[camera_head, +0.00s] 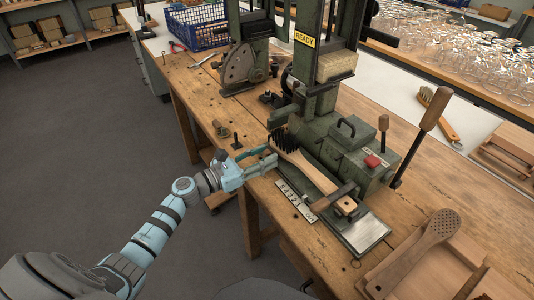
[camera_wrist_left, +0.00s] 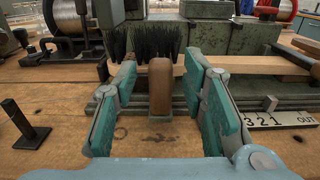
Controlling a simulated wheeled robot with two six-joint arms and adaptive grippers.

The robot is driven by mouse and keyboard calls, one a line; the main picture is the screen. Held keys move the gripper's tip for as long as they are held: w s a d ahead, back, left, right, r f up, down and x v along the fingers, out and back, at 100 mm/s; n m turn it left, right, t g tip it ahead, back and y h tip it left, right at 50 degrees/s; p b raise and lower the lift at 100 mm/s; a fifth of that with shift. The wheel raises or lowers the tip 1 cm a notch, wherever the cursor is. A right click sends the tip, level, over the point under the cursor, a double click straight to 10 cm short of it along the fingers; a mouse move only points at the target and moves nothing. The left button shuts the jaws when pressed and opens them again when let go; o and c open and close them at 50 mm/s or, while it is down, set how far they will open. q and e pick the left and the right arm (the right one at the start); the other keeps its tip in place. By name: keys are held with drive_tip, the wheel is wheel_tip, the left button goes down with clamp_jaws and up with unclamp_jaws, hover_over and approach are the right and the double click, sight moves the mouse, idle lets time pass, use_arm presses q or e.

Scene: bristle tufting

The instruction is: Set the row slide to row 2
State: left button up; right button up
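An upright wooden knob (camera_wrist_left: 160,88) on a metal foot stands in front of the slide rails in the left wrist view. My left gripper (camera_head: 264,163) is open, its fingers on either side of this knob with gaps visible. In the head view the gripper hides the knob. A number plate (camera_head: 296,201) lies along the rail; "3 2 1 OUT" reads on it at right in the wrist view (camera_wrist_left: 285,119).
A black post (camera_wrist_left: 25,128) stands on the bench left of the gripper. A red button (camera_head: 372,161) and tall wooden-handled lever (camera_head: 417,140) are on the machine's right. A perforated wooden paddle (camera_head: 428,238) lies in the near-right tray.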

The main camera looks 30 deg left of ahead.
use_arm(q)
drive_tip(key=shift+x, duration=0.9)
clamp_jaws()
